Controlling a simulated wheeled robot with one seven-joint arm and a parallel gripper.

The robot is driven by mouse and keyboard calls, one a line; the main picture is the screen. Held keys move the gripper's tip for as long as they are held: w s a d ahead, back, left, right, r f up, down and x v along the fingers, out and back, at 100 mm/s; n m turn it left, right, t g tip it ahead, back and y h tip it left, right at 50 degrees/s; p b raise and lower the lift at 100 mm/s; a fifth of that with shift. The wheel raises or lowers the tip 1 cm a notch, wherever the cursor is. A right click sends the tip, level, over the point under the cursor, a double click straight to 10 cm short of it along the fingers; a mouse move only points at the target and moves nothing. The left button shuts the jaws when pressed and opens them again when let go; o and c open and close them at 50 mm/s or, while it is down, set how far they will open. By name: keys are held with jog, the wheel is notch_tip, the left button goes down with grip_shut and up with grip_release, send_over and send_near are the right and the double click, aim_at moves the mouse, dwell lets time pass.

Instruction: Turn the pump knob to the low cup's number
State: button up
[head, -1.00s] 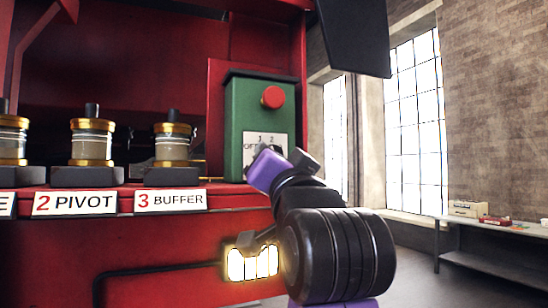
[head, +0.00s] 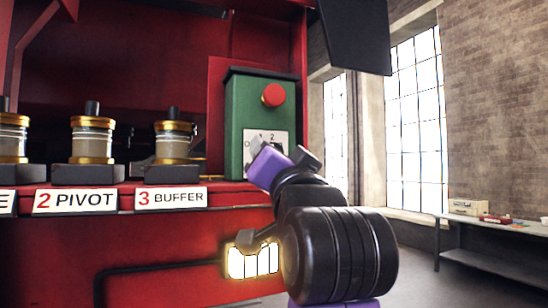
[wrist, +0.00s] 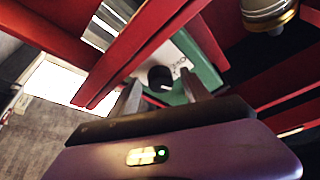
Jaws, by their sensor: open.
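The pump box (head: 247,115) is green, with a white dial plate (head: 273,136) on its front. In the head view the figures 1 and 2 show at the plate's top; my gripper hides its lower part and the knob. In the wrist view the black knob (wrist: 160,77) sits on the plate between my open fingers, which appear short of gripping it; its pointer direction is unclear. My gripper (head: 285,152) is in front of the dial. Cup 2 PIVOT (head: 91,140) and cup 3 BUFFER (head: 173,141) stand left, with greyish glass; a cut-off cup (head: 12,138) stands further left. Their levels are hard to compare.
A red button (head: 274,95) sticks out above the dial. The red machine ledge (head: 230,190) runs below the cups and box. A glowing lamp (head: 253,262) is lower down. A grey bench (head: 480,230) with small items stands far right, with open floor before it.

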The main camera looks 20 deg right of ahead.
jog(key=b+v, duration=0.1)
jog(key=v, duration=0.6)
jog(key=shift+s, duration=0.15)
jog(key=shift+f, duration=0.1)
